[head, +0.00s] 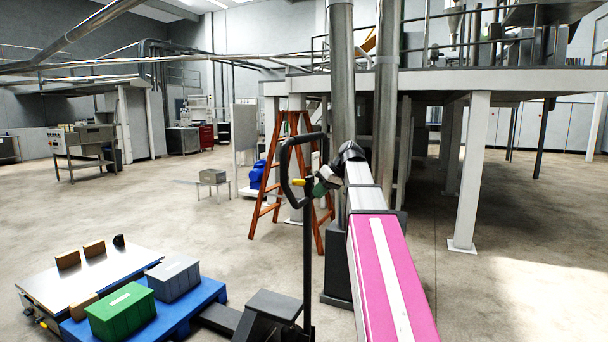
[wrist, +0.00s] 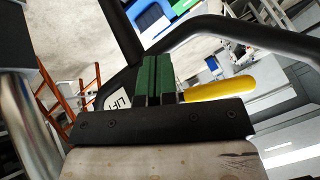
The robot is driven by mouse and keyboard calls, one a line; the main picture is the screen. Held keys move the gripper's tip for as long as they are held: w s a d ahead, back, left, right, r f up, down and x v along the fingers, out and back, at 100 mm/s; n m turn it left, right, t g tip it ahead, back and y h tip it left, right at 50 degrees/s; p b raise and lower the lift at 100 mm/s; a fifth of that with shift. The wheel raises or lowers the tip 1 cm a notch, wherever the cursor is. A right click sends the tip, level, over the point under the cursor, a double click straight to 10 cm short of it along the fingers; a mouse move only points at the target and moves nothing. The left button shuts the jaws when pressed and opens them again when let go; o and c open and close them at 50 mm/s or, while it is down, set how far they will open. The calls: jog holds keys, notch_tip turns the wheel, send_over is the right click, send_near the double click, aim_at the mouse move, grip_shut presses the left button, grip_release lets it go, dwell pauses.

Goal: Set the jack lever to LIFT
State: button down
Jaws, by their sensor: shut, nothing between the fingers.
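The jack's black loop handle (head: 285,165) stands upright in the middle of the head view, on a dark shaft above the jack body (head: 268,312). The yellow jack lever (head: 299,182) shows inside the loop. In the wrist view the lever (wrist: 220,90) points right, and its left end meets or passes behind my fingers; I cannot tell whether they touch. A white label (wrist: 118,100) reading "LIFT" is left of the fingers, partly covered. My gripper (head: 318,188) has green fingers, shut and empty, beside the lever; they also show in the wrist view (wrist: 156,65).
A blue pallet (head: 205,300) at lower left carries a green crate (head: 122,311) and a grey crate (head: 173,278), next to a metal-topped platform (head: 85,275). An orange ladder (head: 270,180) and steel columns stand behind the handle. Open floor lies to the left.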

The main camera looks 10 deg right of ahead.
notch_tip(320, 180, up, 18)
jog(key=s+d+n+y, duration=0.2)
jog(key=s+n, duration=0.1)
jog(key=n, duration=0.1)
send_over(302, 183)
notch_tip(302, 183, down, 7)
jog(key=shift+s+d+f, duration=0.1)
jog(key=shift+s+f, duration=0.1)
jog(key=shift+f, duration=0.45)
jog(key=shift+s+f, duration=0.25)
jog(key=shift+f, duration=0.35)
jog(key=shift+s+d+f, duration=0.1)
jog(key=shift+s+f, duration=0.1)
jog(key=shift+f, duration=0.45)
jog(key=shift+t, duration=0.3)
jog(key=f, duration=0.1)
jog(key=s+f+t+h, duration=0.1)
jog(key=f, duration=0.1)
jog(key=a+f+n+t+h, duration=0.1)
jog(key=shift+s+f, duration=0.2)
jog(key=shift+f, duration=0.05)
jog(key=shift+r, duration=0.1)
